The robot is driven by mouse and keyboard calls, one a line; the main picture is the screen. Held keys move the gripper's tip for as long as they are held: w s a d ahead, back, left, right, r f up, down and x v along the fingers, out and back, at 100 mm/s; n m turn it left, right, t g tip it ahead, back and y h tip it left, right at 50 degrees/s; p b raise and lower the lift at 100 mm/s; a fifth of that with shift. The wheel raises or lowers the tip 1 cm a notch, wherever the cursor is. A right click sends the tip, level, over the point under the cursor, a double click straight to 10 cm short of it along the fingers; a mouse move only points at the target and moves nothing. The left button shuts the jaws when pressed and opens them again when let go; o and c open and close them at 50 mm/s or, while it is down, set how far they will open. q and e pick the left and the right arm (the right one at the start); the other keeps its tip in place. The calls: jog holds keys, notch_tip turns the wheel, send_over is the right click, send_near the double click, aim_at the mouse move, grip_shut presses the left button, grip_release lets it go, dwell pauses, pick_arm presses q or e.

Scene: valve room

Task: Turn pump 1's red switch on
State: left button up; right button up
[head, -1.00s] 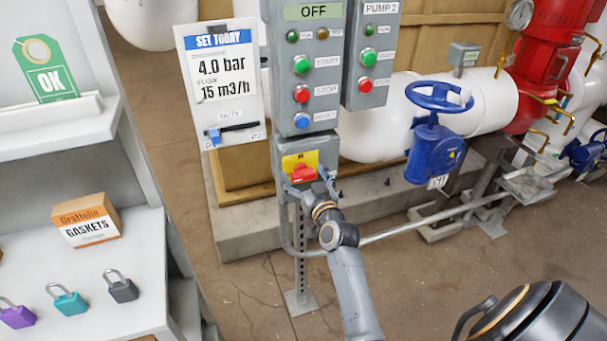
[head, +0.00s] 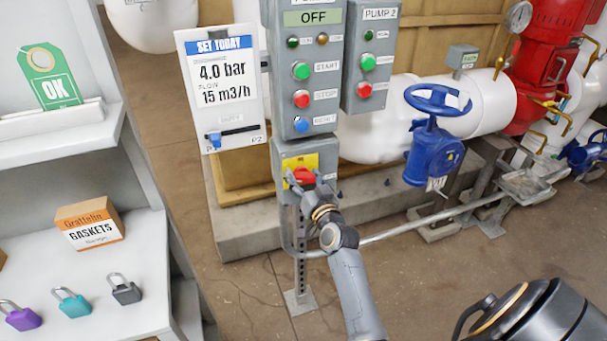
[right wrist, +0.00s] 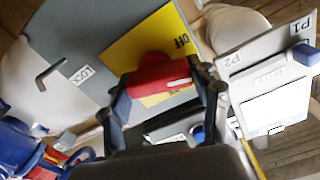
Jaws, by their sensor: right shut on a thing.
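Pump 1's red switch (head: 304,175) sits on a yellow plate (head: 312,160) on the grey box below the left control panel (head: 303,75). The panel's display reads OFF. My right gripper (head: 306,181) is at the switch, with one finger on each side of the red handle. In the right wrist view, the red handle (right wrist: 155,82) lies between the fingers (right wrist: 166,100), and they are shut on it. A white mark shows near the handle's right end. The word OFF is printed on the yellow plate (right wrist: 130,48). My left gripper is not in view.
The pump 2 panel (head: 370,55) is just to the right. A white SET TODAY board (head: 222,85) hangs to the left. A blue valve wheel (head: 438,98) stands further right. A shelf at left holds padlocks (head: 72,303) and a gasket box (head: 90,224).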

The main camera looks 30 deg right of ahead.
jog(key=m+p, duration=0.1)
jog(key=m, duration=0.2)
jog(key=shift+d+r+m, duration=0.1)
jog(key=shift+d+m, duration=0.05)
jog(key=shift+m, duration=0.25)
jog(key=m+p, duration=0.1)
jog(key=m, duration=0.2)
jog(key=shift+m, duration=0.3)
jog(key=m, duration=0.3)
jog(key=shift+s+d+m+p, duration=0.1)
jog(key=shift+d+m+p, duration=0.05)
jog(key=shift+m+p, duration=0.2)
jog(key=shift+f+m, duration=0.2)
jog(key=shift+m, duration=1.65)
jog(key=o, duration=1.2)
jog(key=shift+d, duration=0.1)
jog(key=shift+c, duration=0.2)
jog(key=shift+s+f, duration=0.1)
jog(key=shift+s, duration=0.05)
jog(key=v, duration=1.1)
jog(key=shift+s+a, duration=0.25)
jog(key=shift+s, duration=0.1)
